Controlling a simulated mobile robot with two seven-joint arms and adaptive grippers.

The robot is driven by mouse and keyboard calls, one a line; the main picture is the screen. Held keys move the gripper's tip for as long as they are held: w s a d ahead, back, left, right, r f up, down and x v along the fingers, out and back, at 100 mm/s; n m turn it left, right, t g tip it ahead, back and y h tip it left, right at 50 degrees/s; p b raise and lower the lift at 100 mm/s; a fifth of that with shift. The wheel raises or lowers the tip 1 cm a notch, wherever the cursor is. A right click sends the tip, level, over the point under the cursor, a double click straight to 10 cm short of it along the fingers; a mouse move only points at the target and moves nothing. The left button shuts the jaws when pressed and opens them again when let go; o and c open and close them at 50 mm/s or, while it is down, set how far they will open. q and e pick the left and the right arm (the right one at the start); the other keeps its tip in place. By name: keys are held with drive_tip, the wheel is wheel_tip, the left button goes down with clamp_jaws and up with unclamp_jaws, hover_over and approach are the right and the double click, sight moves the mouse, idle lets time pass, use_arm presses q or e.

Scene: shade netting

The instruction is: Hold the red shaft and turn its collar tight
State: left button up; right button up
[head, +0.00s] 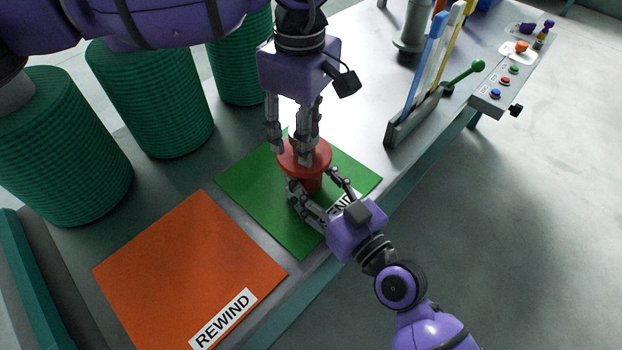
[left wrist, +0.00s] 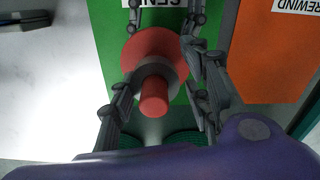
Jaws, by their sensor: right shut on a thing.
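The red shaft (head: 310,183) stands upright on the green mat (head: 258,212), with a wide red disc near its top. In the left wrist view the shaft's round red end (left wrist: 154,104) passes through a grey collar (left wrist: 172,72) above the disc. My right gripper (head: 313,180) is shut on the shaft below the disc. My left gripper (head: 291,155) points down from above, its fingers open on either side of the shaft's top and collar, seemingly with gaps. The collar is hidden by these fingers in the head view.
An orange mat (head: 180,270) marked REWIND lies left of the green one. Several ribbed green rolls (head: 150,100) stand behind on the left. A rack with coloured upright bars (head: 425,75) and a panel of buttons (head: 500,88) are at the right. The table's front edge is close.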

use_arm(q)
drive_tip(key=shift+w, duration=0.15)
drive_tip(key=shift+r, duration=1.5)
drive_tip(key=n, duration=0.5)
drive_tip(key=shift+n, duration=0.4)
drive_tip(key=shift+f, duration=0.15)
drive_tip(key=shift+f, duration=1.2)
